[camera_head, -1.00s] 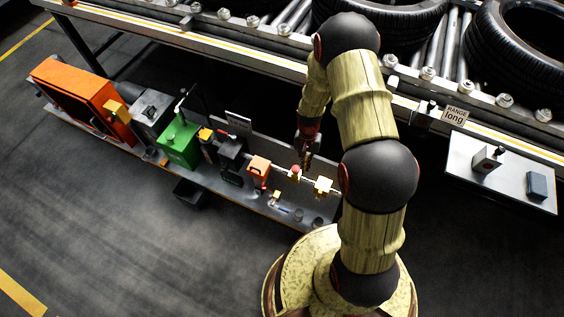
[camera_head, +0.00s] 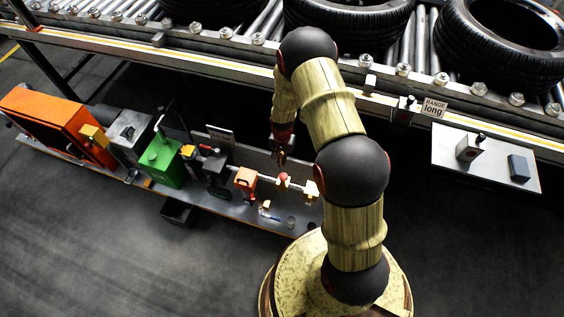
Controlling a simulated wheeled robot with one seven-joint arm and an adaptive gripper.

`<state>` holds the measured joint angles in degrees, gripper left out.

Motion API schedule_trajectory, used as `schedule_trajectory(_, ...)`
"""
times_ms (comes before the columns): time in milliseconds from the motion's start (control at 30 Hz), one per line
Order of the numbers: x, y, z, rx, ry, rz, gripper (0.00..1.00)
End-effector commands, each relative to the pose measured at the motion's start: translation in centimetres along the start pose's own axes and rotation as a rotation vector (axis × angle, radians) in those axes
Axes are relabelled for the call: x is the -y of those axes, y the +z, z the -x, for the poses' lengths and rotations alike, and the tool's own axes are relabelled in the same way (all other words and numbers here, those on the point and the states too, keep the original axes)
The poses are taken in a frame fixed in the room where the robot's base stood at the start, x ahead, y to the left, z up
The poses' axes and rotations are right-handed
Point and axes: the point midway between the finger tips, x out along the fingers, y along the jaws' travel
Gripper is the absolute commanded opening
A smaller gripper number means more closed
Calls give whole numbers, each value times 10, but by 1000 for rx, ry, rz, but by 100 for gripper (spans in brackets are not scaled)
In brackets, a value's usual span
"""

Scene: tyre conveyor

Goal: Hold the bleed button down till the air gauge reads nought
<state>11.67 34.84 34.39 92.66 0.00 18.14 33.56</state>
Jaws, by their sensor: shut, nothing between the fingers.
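My gripper (camera_head: 282,158) points down over the back of the low metal bench (camera_head: 140,190), shut and empty. Just below it in the picture is a small round red-topped fitting (camera_head: 283,179) on a thin pipe. It may be the bleed button, but it is too small to be sure. A gap shows between the fingertips and this red top in the picture; their height above it is hard to judge.
Left along the bench stand a black unit (camera_head: 216,168), a green box (camera_head: 162,160), a grey motor-like unit (camera_head: 130,130) and a large orange cabinet (camera_head: 45,120). The roller conveyor with tyres (camera_head: 490,45) runs behind. A side panel (camera_head: 487,165) carries a switch box.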

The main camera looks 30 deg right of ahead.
Motion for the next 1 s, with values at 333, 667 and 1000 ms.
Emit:
schedule_trajectory(333,0,0,-73,1,1,0,0)
schedule_trajectory(667,0,0,-108,0,0,0,0)
schedule_trajectory(1000,0,0,-110,-1,-1,0,0)
